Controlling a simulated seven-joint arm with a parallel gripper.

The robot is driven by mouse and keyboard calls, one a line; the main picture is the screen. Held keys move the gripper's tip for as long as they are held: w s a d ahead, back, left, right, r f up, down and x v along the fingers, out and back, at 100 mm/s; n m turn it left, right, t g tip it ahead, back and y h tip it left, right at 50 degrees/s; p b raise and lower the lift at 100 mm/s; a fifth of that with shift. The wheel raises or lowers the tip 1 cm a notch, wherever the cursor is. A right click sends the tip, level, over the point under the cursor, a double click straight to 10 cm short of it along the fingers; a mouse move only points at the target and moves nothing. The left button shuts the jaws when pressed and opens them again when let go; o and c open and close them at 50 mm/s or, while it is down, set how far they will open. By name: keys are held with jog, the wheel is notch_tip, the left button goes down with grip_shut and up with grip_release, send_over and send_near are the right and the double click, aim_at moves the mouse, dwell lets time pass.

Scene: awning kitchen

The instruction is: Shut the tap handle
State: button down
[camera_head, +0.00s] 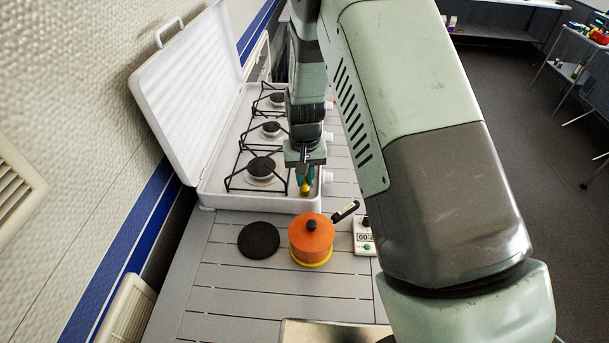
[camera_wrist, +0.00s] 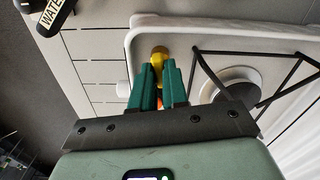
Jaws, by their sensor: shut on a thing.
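The yellow tap handle (camera_head: 305,188) is at the near right corner of the white gas stove (camera_head: 250,202). In the wrist view the tap handle (camera_wrist: 159,54) shows as a rounded yellow piece at the fingertips, beside the stove's rim, with a bit of orange lower between the fingers. My gripper (camera_head: 304,177) points down at this corner. Its two green fingers (camera_wrist: 158,70) are shut on the tap handle, one on each side. The fingers hide most of the handle, so I cannot tell its turn angle.
An orange pot (camera_head: 311,238) on a yellow base stands just in front of the stove, its black handle (camera_head: 345,211) pointing right. A black round pad (camera_head: 258,240) lies left of it, a white timer (camera_head: 364,237) right. The stove's raised lid (camera_head: 185,95) stands at the left.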

aim_at(305, 179)
jog(key=shift+m, duration=1.1)
jog(key=c, duration=1.1)
grip_release()
jog(key=shift+c, duration=0.2)
notch_tip(305, 179, up, 11)
